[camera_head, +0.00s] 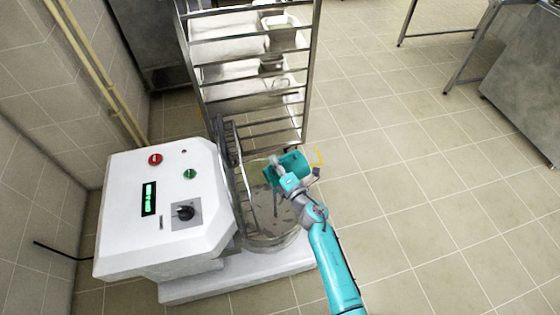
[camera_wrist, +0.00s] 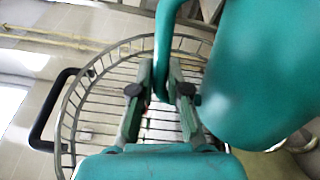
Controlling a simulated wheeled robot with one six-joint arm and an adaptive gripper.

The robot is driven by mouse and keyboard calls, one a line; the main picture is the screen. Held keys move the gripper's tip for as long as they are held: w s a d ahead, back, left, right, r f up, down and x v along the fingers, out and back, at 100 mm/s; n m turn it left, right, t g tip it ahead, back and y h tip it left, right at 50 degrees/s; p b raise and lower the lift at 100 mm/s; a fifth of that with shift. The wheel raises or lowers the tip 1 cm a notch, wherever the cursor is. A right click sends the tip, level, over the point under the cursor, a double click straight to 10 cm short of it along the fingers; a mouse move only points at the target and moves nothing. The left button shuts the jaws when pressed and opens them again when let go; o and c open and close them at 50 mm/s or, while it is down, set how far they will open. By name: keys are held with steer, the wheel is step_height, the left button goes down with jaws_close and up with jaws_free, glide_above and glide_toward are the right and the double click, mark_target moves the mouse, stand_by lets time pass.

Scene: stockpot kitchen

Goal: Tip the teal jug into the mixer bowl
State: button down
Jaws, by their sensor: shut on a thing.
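The teal jug (camera_head: 294,161) is held in the air over the far right part of the mixer bowl (camera_head: 272,241) in the head view. It looks tilted there, but I cannot see its inside or any pouring. In the wrist view the jug's body (camera_wrist: 268,65) fills the upper right. My gripper (camera_wrist: 162,95) is shut on the jug's handle, which passes between its fingers. My gripper (camera_head: 279,168) partly covers the jug in the head view. The bowl holds pale grey patches that I cannot make out.
The white mixer housing (camera_head: 165,205) with its buttons and dial stands left of the bowl. A metal rack (camera_head: 305,80) with pale trays stands close behind.

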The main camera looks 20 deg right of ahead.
mark_target(264, 170)
steer(key=s+a+f+n, duration=0.3)
steer(key=a+f+n, duration=0.2)
steer(key=a+n, duration=0.3)
steer(key=shift+a+f+n, duration=0.3)
steer(key=shift+a+f, duration=0.05)
steer(key=shift+a, duration=1)
steer(key=shift+s, duration=0.1)
stand_by(0.5)
steer(key=shift+r+n, duration=0.1)
steer(key=shift+n, duration=0.8)
stand_by(1.5)
